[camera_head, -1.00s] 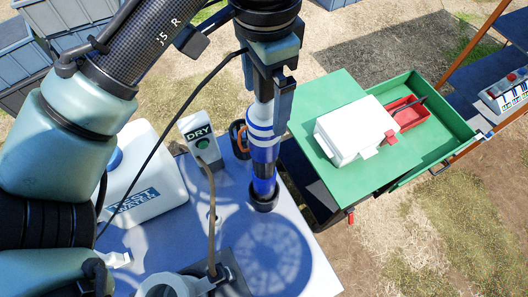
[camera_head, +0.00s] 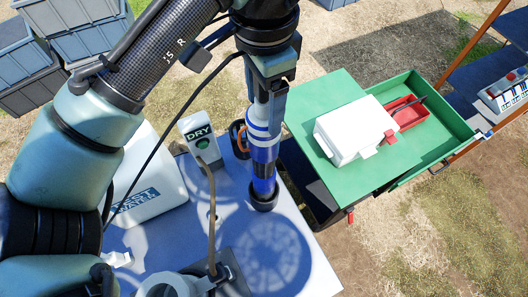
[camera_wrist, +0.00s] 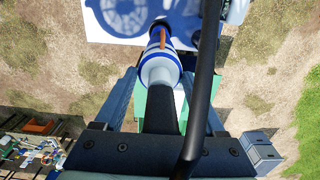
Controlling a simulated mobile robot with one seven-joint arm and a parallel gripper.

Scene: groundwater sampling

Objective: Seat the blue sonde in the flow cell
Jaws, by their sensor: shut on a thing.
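The blue sonde (camera_head: 262,150) is a blue and white banded cylinder. It stands upright with its lower end at a black round foot or holder (camera_head: 263,200) on the pale table. My gripper (camera_head: 268,100) is above it, shut on its narrow upper part; the grip itself is partly hidden. In the wrist view the sonde (camera_wrist: 160,68) points away from my gripper (camera_wrist: 161,95), with its dark neck between the two fingers. A pale round open-topped vessel (camera_head: 170,287) at the bottom edge may be the flow cell; it is cut off by the frame.
A green cart (camera_head: 310,110) with a white case (camera_head: 355,130) is at right. The table's front right is clear.

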